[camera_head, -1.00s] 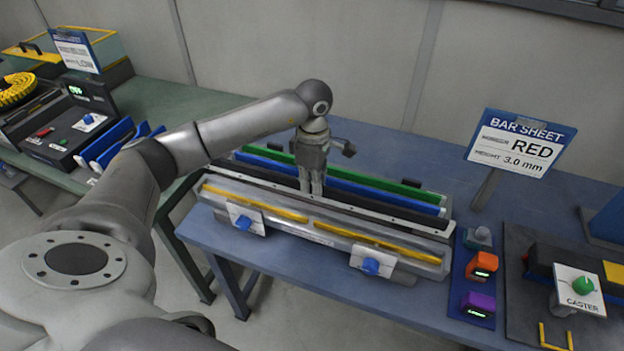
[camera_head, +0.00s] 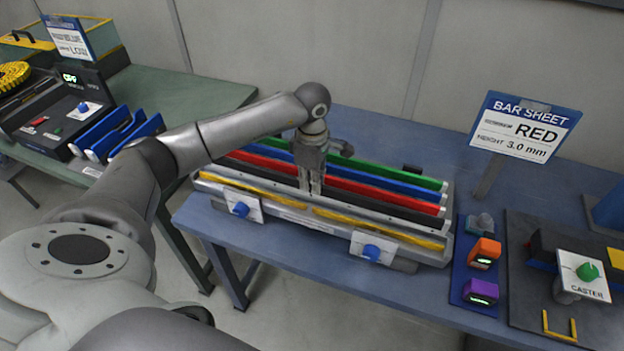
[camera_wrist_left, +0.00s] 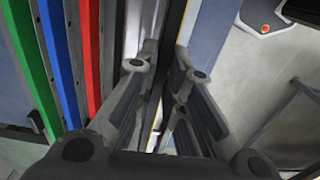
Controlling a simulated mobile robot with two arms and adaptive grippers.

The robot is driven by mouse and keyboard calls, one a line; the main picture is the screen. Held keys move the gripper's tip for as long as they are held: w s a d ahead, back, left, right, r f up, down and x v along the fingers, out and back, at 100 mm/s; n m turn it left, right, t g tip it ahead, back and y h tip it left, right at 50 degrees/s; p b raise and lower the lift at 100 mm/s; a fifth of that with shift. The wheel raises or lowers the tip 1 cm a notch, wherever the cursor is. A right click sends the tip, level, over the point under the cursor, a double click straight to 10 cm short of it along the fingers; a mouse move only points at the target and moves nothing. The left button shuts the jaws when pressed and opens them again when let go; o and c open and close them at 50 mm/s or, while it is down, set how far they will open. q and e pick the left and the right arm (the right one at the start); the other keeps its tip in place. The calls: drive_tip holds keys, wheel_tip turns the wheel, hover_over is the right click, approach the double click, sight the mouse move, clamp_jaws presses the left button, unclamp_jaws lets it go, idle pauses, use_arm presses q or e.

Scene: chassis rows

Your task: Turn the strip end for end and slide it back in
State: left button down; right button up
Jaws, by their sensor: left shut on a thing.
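My left gripper (camera_head: 311,190) is over the long rack on the blue table, fingers down at its front slot. It is shut on a thin dark strip (camera_head: 385,208), which lies lengthwise in front of the red bar. The strip also runs between the fingers in the wrist view (camera_wrist_left: 160,95). Its lower edge is hidden, so I cannot tell how deep it sits. Behind it lie the red bar (camera_head: 375,192), blue bar (camera_head: 395,188) and green bar (camera_head: 400,175). The rack's front (camera_head: 305,217) carries yellow stripes and two blue knobs. My right gripper is out of view.
A bar sheet sign (camera_head: 525,128) reads RED, 3.0 mm. Orange (camera_head: 485,252) and purple (camera_head: 480,291) blocks stand right of the rack, near a caster station (camera_head: 583,275). The blue table behind the rack is mostly clear. A green table (camera_head: 190,95) stands left.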

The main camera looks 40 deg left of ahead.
sight(312, 196)
use_arm(q)
drive_tip(key=shift+b, duration=0.4)
idle(0.4)
drive_tip(key=shift+f+b, duration=1)
drive_tip(key=shift+f, duration=0.1)
idle(0.5)
drive_tip(key=shift+f+b, duration=0.9)
drive_tip(key=shift+f, duration=0.2)
drive_tip(key=shift+s, duration=0.1)
drive_tip(key=c, duration=1.4)
unclamp_jaws()
drive_tip(key=shift+c, duration=0.2)
drive_tip(key=shift+f, duration=0.1)
drive_tip(key=shift+r, duration=0.5)
wheel_tip(312, 196, up, 11)
drive_tip(key=shift+r, duration=0.1)
